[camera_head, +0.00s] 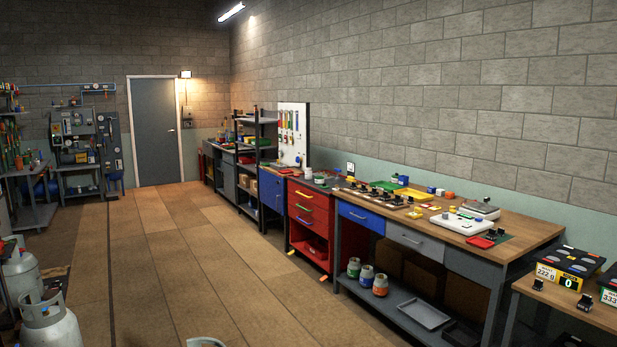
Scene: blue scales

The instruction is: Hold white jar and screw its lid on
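I cannot pick out a white jar or its lid for certain. Neither of my grippers is in view.
The workbench (537,234) runs along the right wall, with small parts and a white device (460,223) on top. Scales (564,268) stand at far right. Gas cylinders (50,325) stand at lower left. The brown floor (180,270) between is clear towards the grey door (156,130).

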